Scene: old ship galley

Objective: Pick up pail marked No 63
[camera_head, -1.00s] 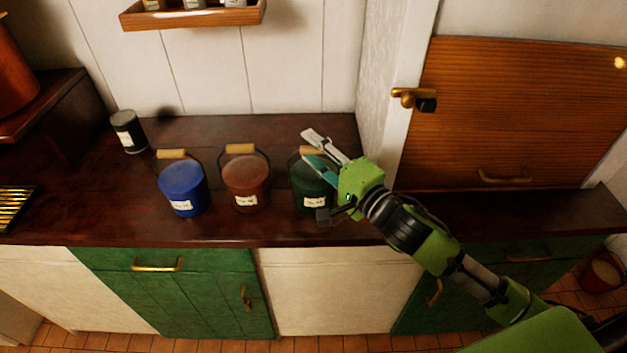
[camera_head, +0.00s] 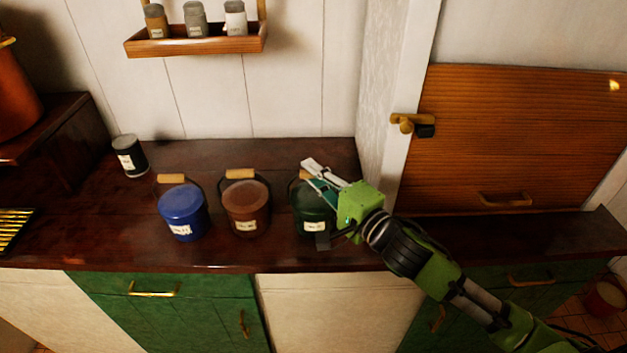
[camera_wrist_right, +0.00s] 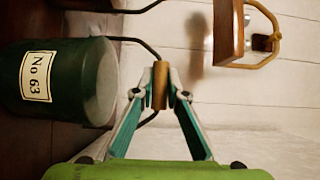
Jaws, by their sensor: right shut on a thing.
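The green pail (camera_head: 312,224) stands on the dark wood counter, the rightmost of three pails. In the right wrist view the green pail (camera_wrist_right: 68,82) shows a label reading No 63. Its handle has a wooden grip (camera_wrist_right: 160,85). My right gripper (camera_head: 318,172) is over the green pail's top and hides part of it. In the right wrist view my right gripper (camera_wrist_right: 160,88) has its fingertips closed on the wooden grip from both sides. Whether the pail is off the counter, I cannot tell. My left gripper is not in view.
A brown pail (camera_head: 247,208) and a blue pail (camera_head: 182,212) stand to the left on the counter (camera_head: 100,225). A black labelled can (camera_head: 130,156) stands behind them. A spice rack (camera_head: 195,45) hangs above. A white door post (camera_head: 405,120) is right of the gripper.

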